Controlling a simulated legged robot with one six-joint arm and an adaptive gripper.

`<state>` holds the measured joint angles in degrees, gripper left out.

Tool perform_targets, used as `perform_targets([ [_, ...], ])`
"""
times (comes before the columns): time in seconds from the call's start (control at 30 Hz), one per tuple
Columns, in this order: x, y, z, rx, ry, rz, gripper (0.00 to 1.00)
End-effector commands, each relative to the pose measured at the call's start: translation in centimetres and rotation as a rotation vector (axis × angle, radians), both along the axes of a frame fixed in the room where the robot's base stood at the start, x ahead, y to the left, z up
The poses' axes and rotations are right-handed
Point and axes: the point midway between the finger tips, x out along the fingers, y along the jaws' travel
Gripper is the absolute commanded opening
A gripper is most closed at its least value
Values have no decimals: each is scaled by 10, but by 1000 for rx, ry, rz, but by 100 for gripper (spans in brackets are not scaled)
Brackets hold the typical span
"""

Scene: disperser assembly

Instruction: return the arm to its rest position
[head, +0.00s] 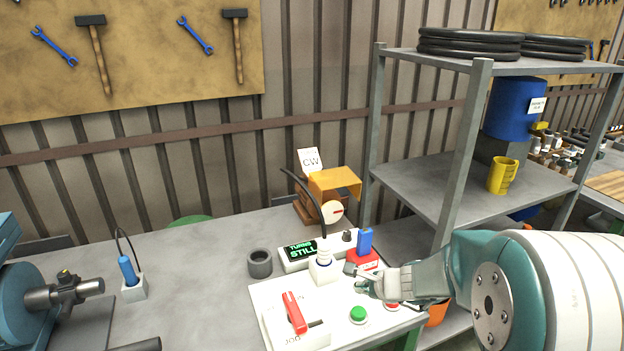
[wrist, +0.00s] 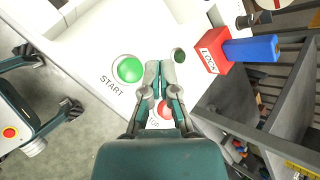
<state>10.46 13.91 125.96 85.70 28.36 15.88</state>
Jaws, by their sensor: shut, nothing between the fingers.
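My gripper (head: 358,278) is over the right part of the white control panel (head: 262,297), with its fingers together and nothing held. In the wrist view my gripper (wrist: 160,72) points between the green START button (wrist: 129,69) and the red LOCK block (wrist: 213,50) with its blue part (wrist: 252,50). A red button (wrist: 162,108) shows partly behind the fingers. My arm reaches in from the right of the head view. I cannot tell whether the fingertips touch the panel.
A metal shelf rack (head: 460,135) stands close behind my arm, with a yellow mug (head: 502,176) on it. A red lever (head: 294,312), a display reading STILL (head: 301,251) and a grey ring (head: 260,264) are left of my gripper. The table's left middle is mostly clear.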

Motion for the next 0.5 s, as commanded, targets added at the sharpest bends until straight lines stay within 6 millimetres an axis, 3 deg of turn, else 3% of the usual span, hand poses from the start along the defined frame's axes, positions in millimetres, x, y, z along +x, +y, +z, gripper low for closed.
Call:
perform_targets([
  [0.2, -48, 33, 59, -204, -126, 348, 0],
  [0.5, -141, 51, 108, -587, -247, 846, 0],
])
